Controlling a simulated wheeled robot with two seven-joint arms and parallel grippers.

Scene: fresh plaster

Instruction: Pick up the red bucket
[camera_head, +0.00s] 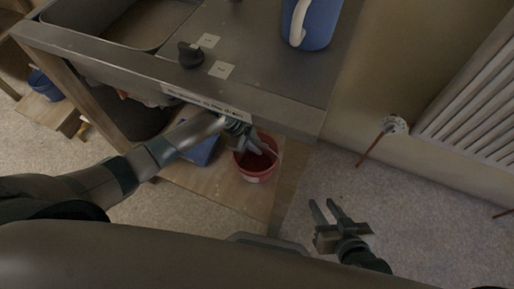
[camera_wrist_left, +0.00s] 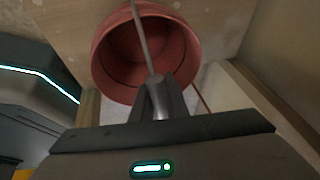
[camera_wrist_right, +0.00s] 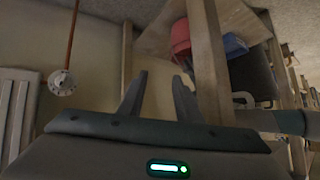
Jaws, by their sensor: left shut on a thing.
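The red bucket (camera_head: 256,177) stands upright on the low wooden shelf under the workbench; it also shows in the left wrist view (camera_wrist_left: 110,75), its open mouth facing the camera. My left gripper (camera_head: 262,148) is over the bucket's mouth, and its fingers are shut on the thin grey handle, seen crossing the mouth in the left wrist view (camera_wrist_left: 143,40). My right gripper (camera_head: 326,204) is open and empty over the floor, right of the shelf. The bucket also shows beyond it in the right wrist view (camera_wrist_right: 180,37).
The metal workbench top (camera_head: 250,70) overhangs the shelf, with a table leg (camera_head: 287,185) close right of the bucket. A blue container (camera_head: 203,150) stands left of the bucket. A blue jug (camera_head: 318,25) is on the bench. A radiator (camera_head: 475,95) is at the right wall.

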